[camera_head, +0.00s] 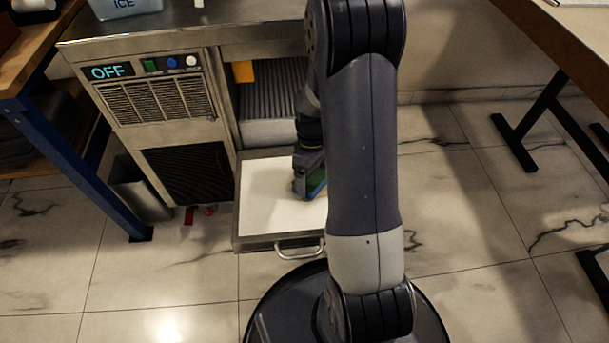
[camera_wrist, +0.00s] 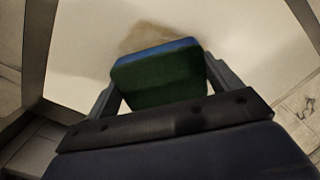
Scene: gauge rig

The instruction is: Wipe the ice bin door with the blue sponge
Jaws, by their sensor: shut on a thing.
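The ice bin door (camera_head: 268,200) is folded down and open, its pale inner panel facing up, with a metal handle (camera_head: 299,250) at its front edge. My gripper (camera_head: 308,180) is over the right part of the panel, shut on the blue sponge (camera_head: 316,184). In the wrist view the sponge (camera_wrist: 160,78) shows a green face and a blue edge between the fingers. A brownish stain (camera_wrist: 158,36) lies on the panel (camera_wrist: 245,30) just beyond the sponge. I cannot tell whether the sponge touches the panel. My arm hides the door's right side.
The ice machine's front (camera_head: 155,100) has a display reading OFF and vents. A grey bin (camera_head: 140,190) stands left of it. A blue-legged table (camera_head: 62,150) is at left, another table (camera_head: 560,35) at right. The floor right of the door is clear.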

